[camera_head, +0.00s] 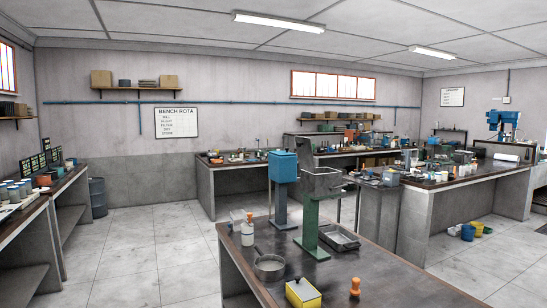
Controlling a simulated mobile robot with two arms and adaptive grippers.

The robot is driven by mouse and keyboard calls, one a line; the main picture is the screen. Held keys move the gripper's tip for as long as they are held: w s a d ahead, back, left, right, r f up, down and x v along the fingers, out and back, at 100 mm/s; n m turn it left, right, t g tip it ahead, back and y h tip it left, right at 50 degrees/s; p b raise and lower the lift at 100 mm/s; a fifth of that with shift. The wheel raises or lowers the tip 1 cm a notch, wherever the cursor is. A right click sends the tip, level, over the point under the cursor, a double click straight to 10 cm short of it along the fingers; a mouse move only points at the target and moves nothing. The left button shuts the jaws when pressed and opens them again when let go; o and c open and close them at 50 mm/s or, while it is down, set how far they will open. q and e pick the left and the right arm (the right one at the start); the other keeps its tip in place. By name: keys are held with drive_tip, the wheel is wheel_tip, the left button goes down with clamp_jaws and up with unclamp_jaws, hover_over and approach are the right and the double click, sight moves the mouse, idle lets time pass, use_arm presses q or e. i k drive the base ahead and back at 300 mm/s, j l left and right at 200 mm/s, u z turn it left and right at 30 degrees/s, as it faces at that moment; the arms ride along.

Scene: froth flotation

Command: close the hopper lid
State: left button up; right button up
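A grey open-topped box (322,181), which looks like the hopper, sits on a green stand (311,222) on the near dark bench. A dark flat panel (305,153) stands up at its back left; it looks like the lid, raised, though I cannot make out a hinge. Neither of my grippers is in view.
Beside the hopper a blue box (283,166) stands on a post. The near bench (385,278) also holds a grey tray (338,237), a round pan (269,267), a white bottle (248,231), a yellow box (303,293) and an orange-topped object (355,286). Open floor lies left.

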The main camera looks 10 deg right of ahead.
sight(304, 150)
drive_tip(key=i+l+z, duration=0.15)
drive_tip(key=i+z, duration=0.3)
drive_tip(key=i, duration=0.15)
drive_tip(key=i+j+z, duration=0.1)
drive_tip(key=z, duration=0.35)
drive_tip(key=j+z, duration=0.2)
drive_tip(key=z, duration=0.2)
drive_tip(key=i, duration=0.05)
